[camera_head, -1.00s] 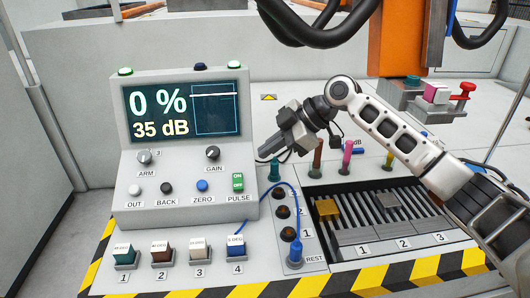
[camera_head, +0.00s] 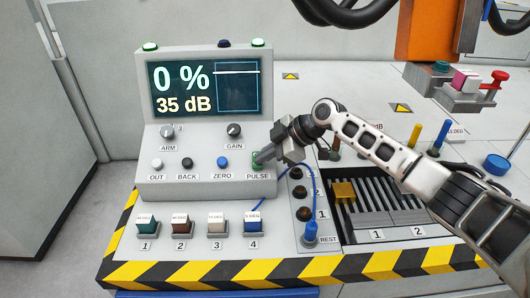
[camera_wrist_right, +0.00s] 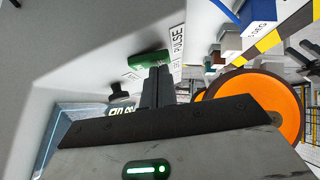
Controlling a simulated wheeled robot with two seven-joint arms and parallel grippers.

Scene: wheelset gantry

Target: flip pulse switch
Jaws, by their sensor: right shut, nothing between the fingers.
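The green pulse switch (camera_head: 256,160) sits on the sloped front of the grey console, just above the PULSE label. My right gripper (camera_head: 262,160) is shut and empty, with its fingertips at the switch and covering part of it in the head view. In the right wrist view the green switch (camera_wrist_right: 150,60) lies right at the tips of the closed fingers (camera_wrist_right: 157,70). I cannot tell whether they touch, and the switch's ON/OFF position is not readable. My left gripper is not in view.
The console screen (camera_head: 205,88) reads 0 % and 35 dB. The GAIN knob (camera_head: 234,130) and blue ZERO button (camera_head: 223,162) are close to the switch. Coloured blocks (camera_head: 252,221) stand in front. A blue cable (camera_head: 287,175) runs to a probe (camera_head: 311,232) beside the slatted tray (camera_head: 385,205).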

